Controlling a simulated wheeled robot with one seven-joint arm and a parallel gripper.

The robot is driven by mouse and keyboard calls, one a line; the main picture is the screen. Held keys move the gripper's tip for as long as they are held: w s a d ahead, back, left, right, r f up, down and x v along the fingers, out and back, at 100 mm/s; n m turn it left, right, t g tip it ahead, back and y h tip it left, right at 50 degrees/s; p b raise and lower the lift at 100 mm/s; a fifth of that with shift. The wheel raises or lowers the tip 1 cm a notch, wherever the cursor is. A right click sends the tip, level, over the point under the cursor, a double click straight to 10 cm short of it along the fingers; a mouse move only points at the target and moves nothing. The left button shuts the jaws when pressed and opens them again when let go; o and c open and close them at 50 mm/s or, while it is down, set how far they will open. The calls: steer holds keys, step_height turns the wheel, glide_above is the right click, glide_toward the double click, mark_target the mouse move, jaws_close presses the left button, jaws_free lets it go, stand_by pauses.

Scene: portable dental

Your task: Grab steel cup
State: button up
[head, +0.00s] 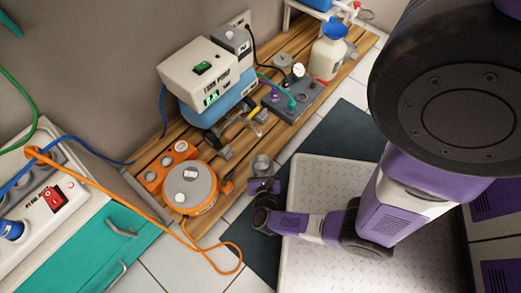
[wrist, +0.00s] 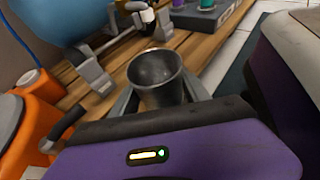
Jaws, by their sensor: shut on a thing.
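The steel cup (wrist: 157,78) is a grey metal cup, upright with its open rim up, in the middle of the wrist view. My gripper (wrist: 160,97) is shut on it, with one finger on each side of the cup. In the head view the cup (head: 262,165) shows small, just beyond my gripper (head: 262,184) at the edge of the wooden bench. The cup's base is hidden, so I cannot tell whether it touches the wood.
An orange and grey round device (head: 190,188) stands left of the cup. A blue tank (head: 222,103) with a white control box and a grey manifold (head: 293,103) stand farther back on the slatted wooden bench (head: 150,150). An orange cable (head: 110,193) hangs at the left.

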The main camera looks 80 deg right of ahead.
mark_target(262, 174)
steer(key=shift+s+a, duration=0.25)
steer(key=shift+a, duration=0.85)
steer(key=shift+s+a, duration=0.3)
steer(key=shift+a, duration=0.8)
steer(key=shift+s+a, duration=0.25)
steer(key=shift+a, duration=0.85)
steer(key=shift+a, duration=0.15)
